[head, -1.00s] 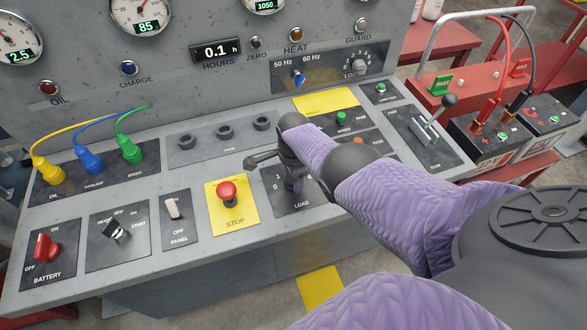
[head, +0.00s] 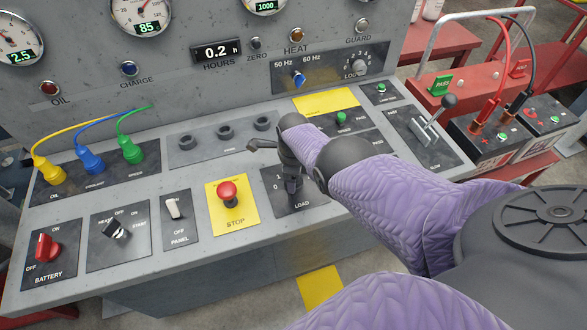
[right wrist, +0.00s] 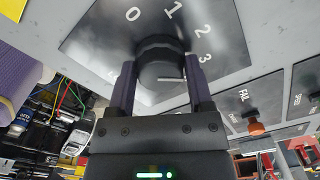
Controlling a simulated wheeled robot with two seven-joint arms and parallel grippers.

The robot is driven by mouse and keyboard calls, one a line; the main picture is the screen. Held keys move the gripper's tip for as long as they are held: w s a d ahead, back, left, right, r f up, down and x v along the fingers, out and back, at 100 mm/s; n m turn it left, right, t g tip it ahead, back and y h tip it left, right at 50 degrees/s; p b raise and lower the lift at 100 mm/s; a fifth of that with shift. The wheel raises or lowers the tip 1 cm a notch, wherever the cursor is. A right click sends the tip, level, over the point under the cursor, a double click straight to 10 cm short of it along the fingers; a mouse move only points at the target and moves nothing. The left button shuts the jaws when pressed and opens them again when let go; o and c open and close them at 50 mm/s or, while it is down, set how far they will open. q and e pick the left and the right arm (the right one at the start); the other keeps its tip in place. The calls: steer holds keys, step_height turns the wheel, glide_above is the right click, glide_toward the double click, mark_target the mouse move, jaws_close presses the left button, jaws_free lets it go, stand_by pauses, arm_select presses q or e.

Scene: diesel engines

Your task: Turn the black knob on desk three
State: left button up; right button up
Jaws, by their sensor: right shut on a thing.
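The black knob (right wrist: 160,60) sits on a black dial panel (right wrist: 95,50) marked 0, 1, 2, 3 in the right wrist view. A pale line shows on the knob's near side, running toward the right. My right gripper (right wrist: 160,85) is shut on the knob, one finger on each side. In the head view my right gripper (head: 291,192) is over the LOAD panel (head: 312,206) and mostly hides the knob. My left gripper is not in view.
A red STOP button (head: 227,192) on a yellow plate stands just left of the gripper. The white PANEL switch (head: 172,208), the START key switch (head: 114,229) and the red BATTERY switch (head: 45,247) are further left. A lever (head: 440,110) is at right.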

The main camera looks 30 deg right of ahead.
stand_by(0.4)
steer(key=o, duration=1.3)
steer(key=shift+c, duration=0.2)
step_height(320, 180, up, 10)
steer(key=p, duration=0.9)
